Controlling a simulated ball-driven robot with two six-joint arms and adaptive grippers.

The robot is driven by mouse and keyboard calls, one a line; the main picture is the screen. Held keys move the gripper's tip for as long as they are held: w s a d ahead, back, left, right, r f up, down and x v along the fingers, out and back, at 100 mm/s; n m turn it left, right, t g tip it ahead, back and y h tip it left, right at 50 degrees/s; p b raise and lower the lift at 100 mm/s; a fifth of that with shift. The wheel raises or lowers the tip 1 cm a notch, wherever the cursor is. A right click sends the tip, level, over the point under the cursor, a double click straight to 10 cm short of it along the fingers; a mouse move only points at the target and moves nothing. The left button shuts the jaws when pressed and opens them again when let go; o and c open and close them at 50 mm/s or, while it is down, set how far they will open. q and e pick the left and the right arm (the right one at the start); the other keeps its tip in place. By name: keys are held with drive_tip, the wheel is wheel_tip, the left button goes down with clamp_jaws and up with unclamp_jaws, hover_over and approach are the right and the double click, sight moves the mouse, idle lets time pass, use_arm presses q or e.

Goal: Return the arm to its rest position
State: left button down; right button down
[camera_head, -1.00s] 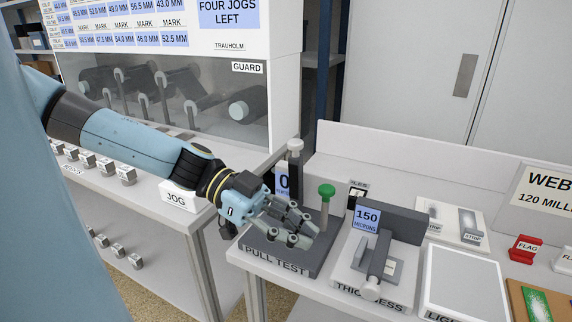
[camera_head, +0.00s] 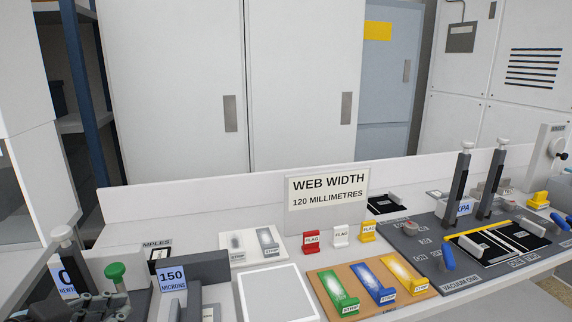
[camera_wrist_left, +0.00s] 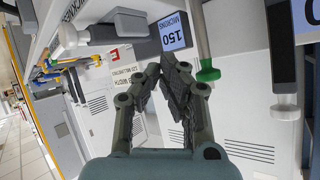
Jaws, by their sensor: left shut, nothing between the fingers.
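My left gripper (camera_head: 100,307) shows at the bottom left of the head view, cut off by the frame edge, beside the pull tester's green knob (camera_head: 115,273). In the left wrist view its fingers (camera_wrist_left: 161,70) come together at the tips, with nothing held between them. The thickness gauge (camera_head: 205,268), with a display (camera_head: 171,280) reading 150 microns, stands just right of the gripper in the head view. The wrist view also shows this display (camera_wrist_left: 174,32) and the green knob (camera_wrist_left: 208,75), close to the fingers. My right gripper is not in view.
The bench holds a light panel (camera_head: 277,295), a brown board (camera_head: 333,312) with green, blue and yellow strips, red, white and yellow flags, and a "WEB WIDTH 120 MILLIMETRES" sign (camera_head: 327,188). A dark vacuum fixture (camera_head: 425,258) is at right. Cabinets (camera_head: 290,80) stand behind.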

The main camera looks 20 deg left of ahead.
use_arm(q)
drive_tip(key=s+d+n+g+y, duration=0.1)
drive_tip(key=s+d+n+g, duration=0.2)
drive_tip(key=s+d+g, duration=0.75)
drive_tip(key=s+a+f+b, duration=0.2)
drive_tip(key=a+f+b, duration=0.1)
drive_tip(key=f, duration=1.4)
drive_tip(key=s+a+f+b, duration=0.2)
drive_tip(key=f+b, duration=0.1)
drive_tip(key=f, duration=1.4)
drive_tip(key=s+a+f+b, duration=0.1)
drive_tip(key=s+f+b, duration=0.3)
drive_tip(key=s+f, duration=1.3)
wheel_tip(320, 180, down, 2)
drive_tip(key=shift+s+f+g, duration=0.1)
drive_tip(key=shift+s+g, duration=0.25)
drive_tip(key=shift+s, duration=0.05)
